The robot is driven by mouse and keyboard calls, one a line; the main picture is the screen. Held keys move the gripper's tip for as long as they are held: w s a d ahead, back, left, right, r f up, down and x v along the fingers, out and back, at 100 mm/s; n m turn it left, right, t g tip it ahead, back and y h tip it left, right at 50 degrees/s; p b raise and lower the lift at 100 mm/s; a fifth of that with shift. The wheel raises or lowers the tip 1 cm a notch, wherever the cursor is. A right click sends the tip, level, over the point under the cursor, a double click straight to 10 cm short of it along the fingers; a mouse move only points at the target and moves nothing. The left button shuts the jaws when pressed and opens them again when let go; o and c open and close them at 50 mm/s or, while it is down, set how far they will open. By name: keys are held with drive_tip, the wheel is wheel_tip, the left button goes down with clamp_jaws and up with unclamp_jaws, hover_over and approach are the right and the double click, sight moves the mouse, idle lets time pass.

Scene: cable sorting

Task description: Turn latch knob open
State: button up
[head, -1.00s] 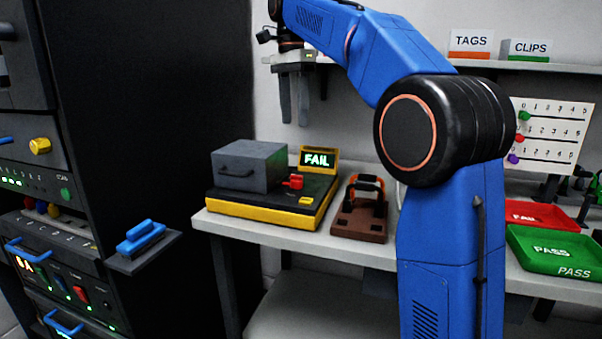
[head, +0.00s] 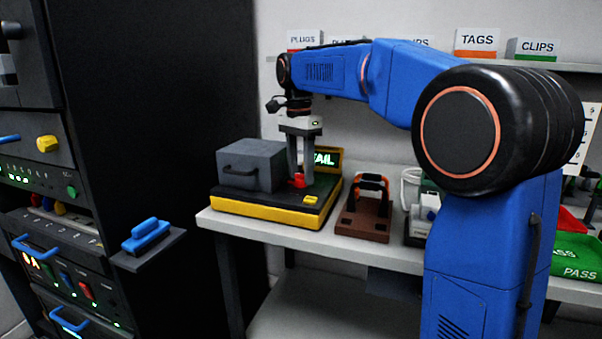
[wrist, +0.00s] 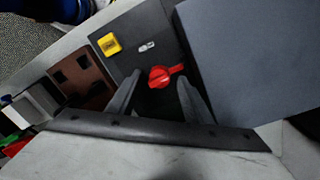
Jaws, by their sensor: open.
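The red latch knob (head: 297,180) sits on the black top of the yellow-based tester (head: 265,207), beside a grey box with a handle (head: 250,168). In the wrist view the red knob (wrist: 165,76) shows its pointed lever toward the right, close to the grey box (wrist: 250,60). My gripper (head: 300,182) points down at the knob, its fingers around or just above it. In the wrist view my gripper (wrist: 158,100) is open, with the knob showing between and slightly beyond the fingertips. Whether the fingers touch it I cannot tell.
A lit FAIL display (head: 326,158), partly hidden by my gripper, stands behind the knob. A yellow button (head: 310,199) is at the tester's front right. A brown fixture with an orange-black handle (head: 365,215) stands to the right. The dark rack (head: 150,90) is at left.

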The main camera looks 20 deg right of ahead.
drive_tip(key=shift+f, duration=0.4)
drive_tip(key=c, duration=1)
